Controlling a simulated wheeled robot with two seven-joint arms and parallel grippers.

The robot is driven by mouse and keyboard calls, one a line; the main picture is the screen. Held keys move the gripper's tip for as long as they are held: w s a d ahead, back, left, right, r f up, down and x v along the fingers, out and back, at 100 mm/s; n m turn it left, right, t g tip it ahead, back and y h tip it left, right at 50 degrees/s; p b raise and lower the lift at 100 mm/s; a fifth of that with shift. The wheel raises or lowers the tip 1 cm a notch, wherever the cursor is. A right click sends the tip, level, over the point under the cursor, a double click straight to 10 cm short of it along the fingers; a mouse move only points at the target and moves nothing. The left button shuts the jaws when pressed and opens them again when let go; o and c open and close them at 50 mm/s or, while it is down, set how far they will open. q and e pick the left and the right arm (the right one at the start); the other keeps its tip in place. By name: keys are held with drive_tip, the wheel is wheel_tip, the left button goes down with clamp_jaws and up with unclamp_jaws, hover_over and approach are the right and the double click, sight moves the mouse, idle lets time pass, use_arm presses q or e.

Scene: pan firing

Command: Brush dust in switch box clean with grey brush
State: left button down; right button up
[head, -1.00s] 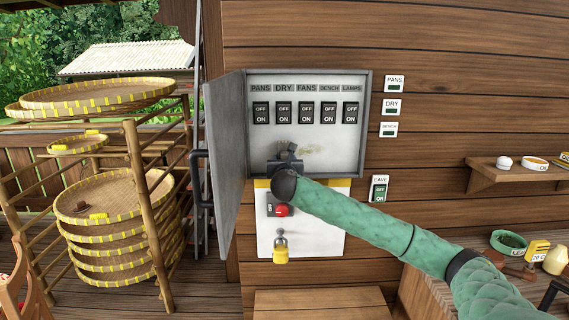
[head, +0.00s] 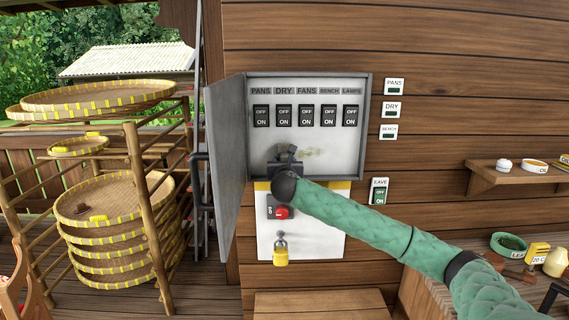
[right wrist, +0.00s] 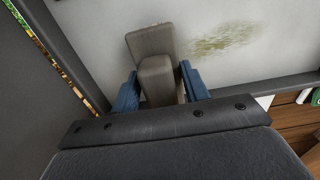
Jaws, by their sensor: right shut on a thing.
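The open switch box (head: 368,120) is on the wooden wall, with a row of black switches above a pale back panel. A yellowish-green dust smear (head: 312,153) marks the lower panel; it also shows in the right wrist view (right wrist: 222,40). My right gripper (head: 284,160) is at the box's lower left, shut on the grey brush (right wrist: 152,55). The brush lies between the blue fingers, its broad end against or close to the panel, left of the dust. Whether it touches cannot be told. My left gripper is not in view.
The box's grey door (head: 226,165) stands open on the left, close to my right gripper. Below are a red knob (head: 282,212) and a yellow padlock (head: 280,255). A rack of woven trays (head: 105,195) stands left; a shelf (head: 520,175) is right.

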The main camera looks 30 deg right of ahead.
drive_tip(key=shift+w+d, duration=0.3)
drive_tip(key=shift+w, duration=0.2)
drive_tip(key=shift+d, duration=0.1)
